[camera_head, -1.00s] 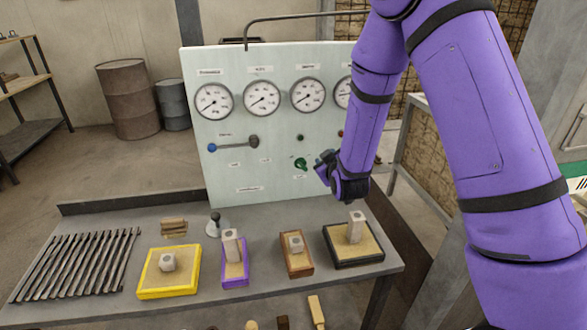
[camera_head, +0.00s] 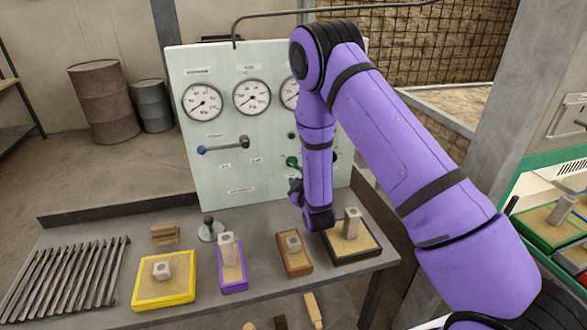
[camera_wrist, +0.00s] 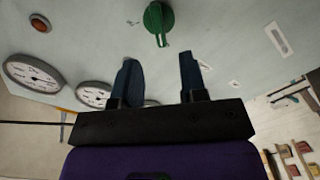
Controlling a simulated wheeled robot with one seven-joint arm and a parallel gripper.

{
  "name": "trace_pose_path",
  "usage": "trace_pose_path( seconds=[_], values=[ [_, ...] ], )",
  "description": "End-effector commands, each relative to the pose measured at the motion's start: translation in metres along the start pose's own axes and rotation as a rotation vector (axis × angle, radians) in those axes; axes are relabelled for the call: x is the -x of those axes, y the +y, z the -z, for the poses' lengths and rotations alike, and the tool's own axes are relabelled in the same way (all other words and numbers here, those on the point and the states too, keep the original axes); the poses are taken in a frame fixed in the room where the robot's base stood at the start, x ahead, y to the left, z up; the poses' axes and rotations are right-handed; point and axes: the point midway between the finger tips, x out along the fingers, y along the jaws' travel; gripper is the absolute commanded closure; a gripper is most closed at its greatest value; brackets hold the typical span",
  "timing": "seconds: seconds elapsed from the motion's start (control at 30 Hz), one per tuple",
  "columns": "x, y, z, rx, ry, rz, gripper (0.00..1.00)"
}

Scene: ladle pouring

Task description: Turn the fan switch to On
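A pale upright control panel (camera_head: 215,175) stands behind the bench and carries the switches. A green knob (camera_head: 292,161) sits on its lower right part; in the wrist view the green knob (camera_wrist: 159,18) is at the top centre, beyond my fingertips. My gripper (camera_wrist: 158,68) has its two dark blue fingers well apart with nothing between them. In the head view my gripper (camera_head: 295,188) is just below the green knob, partly hidden by my arm. A lever with a blue end (camera_head: 201,150) is at the panel's left. The labels are too small to read, so I cannot tell which switch is the fan's.
Round gauges (camera_head: 252,97) line the panel's top, some hidden by my arm. The grey bench (camera_head: 120,222) holds dark rods (camera_head: 65,270), a yellow tray (camera_head: 165,290), a purple tray (camera_head: 233,284), a brown tray (camera_head: 296,268) and a black tray (camera_head: 350,258) with blocks.

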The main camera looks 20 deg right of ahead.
Motion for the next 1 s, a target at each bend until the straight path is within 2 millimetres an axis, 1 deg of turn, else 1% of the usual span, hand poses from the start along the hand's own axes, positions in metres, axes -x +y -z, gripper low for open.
trace_pose_path(
  seconds=[0.03,0.1,0.3,0.5,0.77,0.8,0.97,1.0],
  values=[
    [-0.01,0.001,0.0,-0.001,0.001,-0.002,0.61],
    [-0.022,0.0,-0.001,-0.001,0.0,-0.001,0.61],
    [-0.05,0.0,0.0,-0.001,0.0,0.0,0.61],
    [-0.062,0.0,0.0,0.0,-0.001,0.001,0.61],
    [-0.063,0.0,0.0,-0.001,-0.001,0.001,0.61],
    [-0.063,0.0,0.0,-0.001,-0.001,0.001,0.63],
    [-0.063,0.0,0.0,-0.001,-0.001,0.001,1.0],
    [-0.063,0.0,0.0,-0.001,-0.001,0.001,1.0]
  ],
)
